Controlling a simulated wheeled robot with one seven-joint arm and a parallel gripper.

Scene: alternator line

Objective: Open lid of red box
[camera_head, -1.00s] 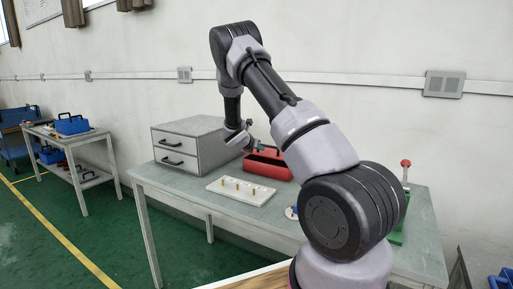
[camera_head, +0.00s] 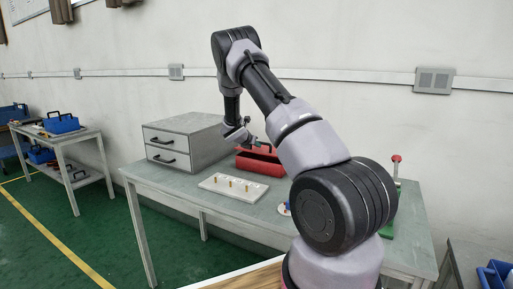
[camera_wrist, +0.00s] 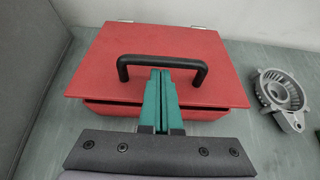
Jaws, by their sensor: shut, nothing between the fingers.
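The red box (camera_wrist: 108,104) has a red lid (camera_wrist: 90,65) with a black handle (camera_wrist: 123,70) and hinges along its far edge. The lid covers the box, and a dark line shows between the lid's front edge and the front wall.
A grey two-drawer cabinet (camera_head: 170,143) stands left of the box on the table (camera_head: 150,180). A white board with brass pegs (camera_head: 233,188) lies in front. A grey metal housing (camera_wrist: 282,88) lies right of the box. A red-knobbed lever (camera_head: 396,160) stands further right.

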